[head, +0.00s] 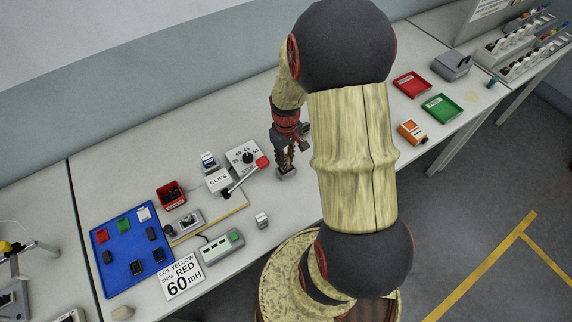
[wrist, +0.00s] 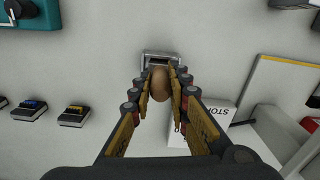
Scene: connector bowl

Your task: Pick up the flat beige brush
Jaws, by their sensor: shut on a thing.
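My gripper (wrist: 160,88) points down at the table in the wrist view, its two fingers closed around a tan-brown rounded end, which I take for the handle of the flat beige brush (wrist: 160,86). The rest of the brush is hidden below it and by the fingers. A grey metal block with a dark slot (wrist: 160,57) sits just beyond the fingertips. In the head view my gripper (head: 286,160) is over the table beside the dial box, with the grey block (head: 287,173) right below it. I cannot tell whether the brush touches the block.
A blue tray (head: 122,270) with small parts lies further left. Red (head: 411,85) and green (head: 441,107) trays lie to the right.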

